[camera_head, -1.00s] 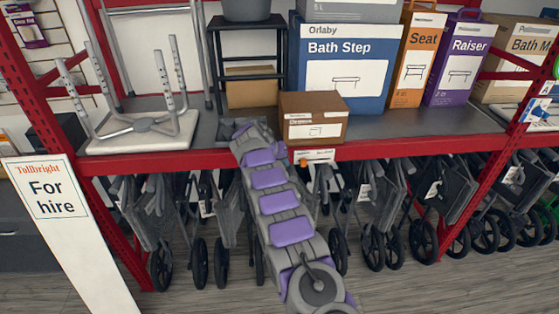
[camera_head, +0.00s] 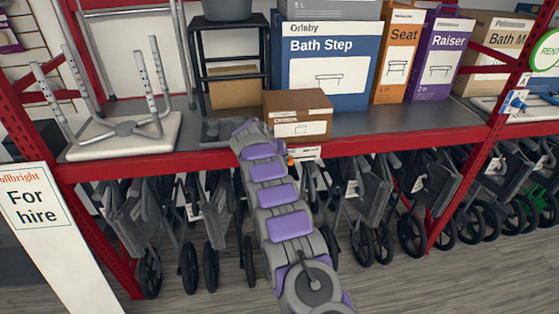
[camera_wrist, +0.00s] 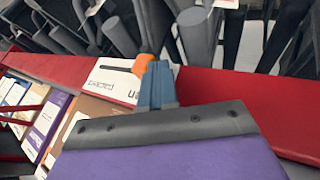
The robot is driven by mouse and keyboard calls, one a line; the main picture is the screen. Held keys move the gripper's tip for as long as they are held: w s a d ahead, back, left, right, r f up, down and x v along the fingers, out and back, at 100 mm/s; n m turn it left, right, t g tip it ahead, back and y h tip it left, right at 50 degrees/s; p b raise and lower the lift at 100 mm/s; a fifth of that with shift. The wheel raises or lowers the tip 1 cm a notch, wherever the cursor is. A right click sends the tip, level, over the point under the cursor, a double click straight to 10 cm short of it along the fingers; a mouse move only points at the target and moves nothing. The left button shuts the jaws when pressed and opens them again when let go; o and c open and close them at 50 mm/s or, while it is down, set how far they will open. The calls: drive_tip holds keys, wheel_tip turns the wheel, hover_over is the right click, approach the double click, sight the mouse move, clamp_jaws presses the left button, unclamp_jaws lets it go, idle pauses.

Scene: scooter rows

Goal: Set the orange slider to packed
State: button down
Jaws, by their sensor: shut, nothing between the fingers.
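The orange slider (camera_wrist: 143,65) sits on the red shelf edge, at the end of a white label card (camera_wrist: 107,81), in the wrist view. In the head view, a small bit of orange (camera_head: 290,161) shows just right of my arm, beside the card (camera_head: 308,152). My gripper (camera_wrist: 154,68) is shut and empty, its blue-grey fingertips right against or just beside the slider. I cannot tell whether they touch. The fingers hide part of the card, and its printed words are too small to read. In the head view my arm hides the gripper's fingers.
The red shelf beam (camera_head: 400,143) runs across. Folded scooters or walkers (camera_head: 365,190) hang closely below it. On the shelf stand a brown carton (camera_head: 298,113), a blue Bath Step box (camera_head: 327,62) and an upturned stool (camera_head: 125,135). A "For hire" sign (camera_head: 33,215) stands left.

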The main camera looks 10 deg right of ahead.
drive_tip(key=d+p, duration=0.1)
drive_tip(key=d, duration=0.7)
drive_tip(key=shift+d, duration=0.4)
drive_tip(key=shift+a, duration=0.25)
